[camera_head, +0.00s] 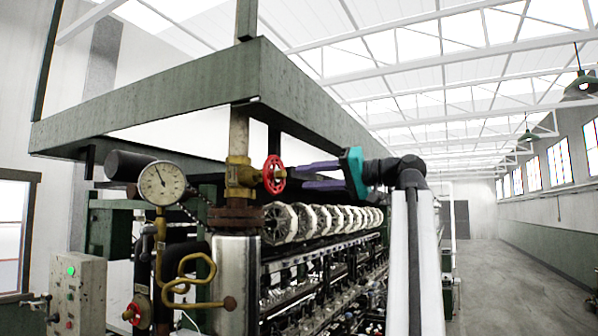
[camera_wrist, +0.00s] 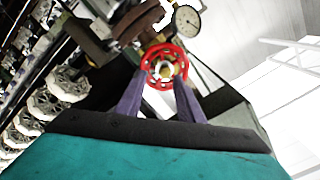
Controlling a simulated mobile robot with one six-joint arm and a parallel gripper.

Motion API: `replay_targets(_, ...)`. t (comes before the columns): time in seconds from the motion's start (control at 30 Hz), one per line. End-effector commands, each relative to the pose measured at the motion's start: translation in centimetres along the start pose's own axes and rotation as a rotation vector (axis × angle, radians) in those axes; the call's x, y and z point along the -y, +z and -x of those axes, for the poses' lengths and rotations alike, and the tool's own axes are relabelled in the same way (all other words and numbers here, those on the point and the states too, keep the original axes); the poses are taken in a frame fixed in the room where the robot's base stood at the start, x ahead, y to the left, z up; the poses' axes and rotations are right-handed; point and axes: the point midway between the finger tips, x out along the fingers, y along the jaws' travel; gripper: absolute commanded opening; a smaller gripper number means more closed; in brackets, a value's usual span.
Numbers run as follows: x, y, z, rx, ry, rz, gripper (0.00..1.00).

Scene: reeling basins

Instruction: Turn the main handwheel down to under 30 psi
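The red main handwheel (camera_head: 274,175) sits on a brass valve (camera_head: 240,178) on the upright pipe; it also shows in the wrist view (camera_wrist: 151,80). My gripper (camera_head: 292,176) has purple fingers and comes in from the right, level with the wheel. In the wrist view my gripper (camera_wrist: 160,88) has its fingers apart, one towards each side of the wheel's rim. Whether they touch it I cannot tell. The round white pressure gauge (camera_head: 150,190) is left of the valve, its needle pointing up and slightly left. Its numbers are too small to read.
A second red handwheel (camera_head: 131,313) is low on the left, near curved brass pipes (camera_head: 184,265). A grey control box (camera_head: 90,285) with a green light stands at far left. White reels (camera_head: 279,223) line the machine behind the valve. The aisle floor (camera_head: 520,270) at right is clear.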

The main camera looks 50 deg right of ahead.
Motion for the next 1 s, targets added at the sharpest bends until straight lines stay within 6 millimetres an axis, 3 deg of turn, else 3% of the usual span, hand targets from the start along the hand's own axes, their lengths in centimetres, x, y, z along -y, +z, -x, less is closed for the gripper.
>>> replay_targets(0.13,1.2,-0.5,0.6,-0.005,-0.005,0.01,0.34)
replay_targets(0.57,1.2,-0.4,0.2,-0.003,-0.007,0.01,0.34)
replay_targets(1.0,1.1,-0.3,-3.9,-0.002,-0.007,0.009,0.34)
